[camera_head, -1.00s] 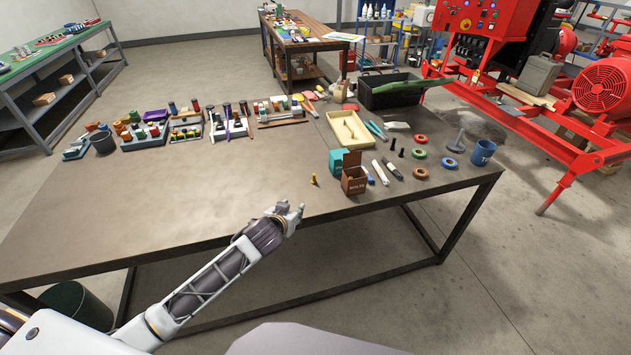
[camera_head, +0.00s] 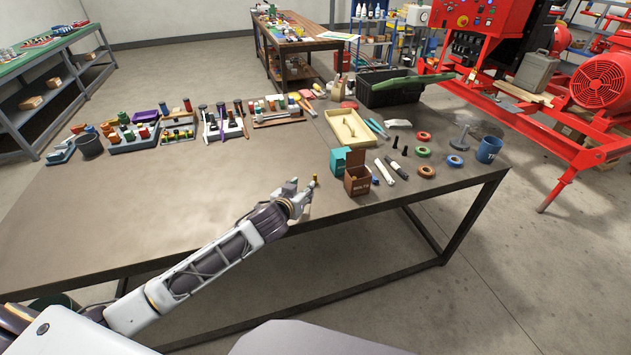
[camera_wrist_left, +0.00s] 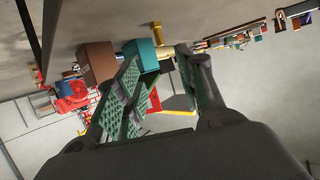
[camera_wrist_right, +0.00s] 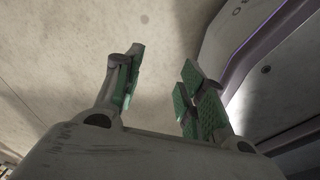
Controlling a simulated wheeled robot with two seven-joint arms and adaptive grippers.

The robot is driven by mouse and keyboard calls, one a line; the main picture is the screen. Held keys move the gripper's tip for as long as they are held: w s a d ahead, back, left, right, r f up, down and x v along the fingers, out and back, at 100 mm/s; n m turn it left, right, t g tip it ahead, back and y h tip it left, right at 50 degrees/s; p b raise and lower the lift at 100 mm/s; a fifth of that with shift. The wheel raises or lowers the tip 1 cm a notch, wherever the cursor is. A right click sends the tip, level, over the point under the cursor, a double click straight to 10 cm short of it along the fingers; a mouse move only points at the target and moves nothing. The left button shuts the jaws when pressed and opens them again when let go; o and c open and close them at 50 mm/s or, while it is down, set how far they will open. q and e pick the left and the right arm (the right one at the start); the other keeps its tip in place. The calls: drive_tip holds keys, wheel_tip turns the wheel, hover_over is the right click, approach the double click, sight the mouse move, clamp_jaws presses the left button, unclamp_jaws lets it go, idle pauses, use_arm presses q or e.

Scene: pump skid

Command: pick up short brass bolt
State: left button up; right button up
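My left gripper (camera_head: 301,192) is just left of the bolt in the head view, at low height over the table's front edge. In the left wrist view the gripper (camera_wrist_left: 160,78) is open, with nothing between its fingers; the brass bolt (camera_wrist_left: 157,38) shows beyond the gap between the fingertips. My right gripper (camera_wrist_right: 158,72) is open and empty above bare floor, and does not show in the head view.
A teal box (camera_head: 340,160) stands behind the brown box. Marker-like sticks (camera_head: 386,172), tape rolls (camera_head: 424,152) and a blue mug (camera_head: 489,149) are to the right. A cream tray (camera_head: 350,127) lies behind. The tabletop left of the bolt is clear.

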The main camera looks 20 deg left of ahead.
sight(314, 176)
use_arm(q)
drive_tip(key=shift+x, duration=4.4)
drive_tip(key=shift+f, duration=0.1)
drive_tip(key=shift+w+f, duration=0.15)
drive_tip(key=shift+w, duration=0.25)
drive_tip(key=shift+x, duration=2.05)
drive_tip(key=shift+f, duration=0.1)
use_arm(e)
drive_tip(key=shift+w+a, duration=0.3)
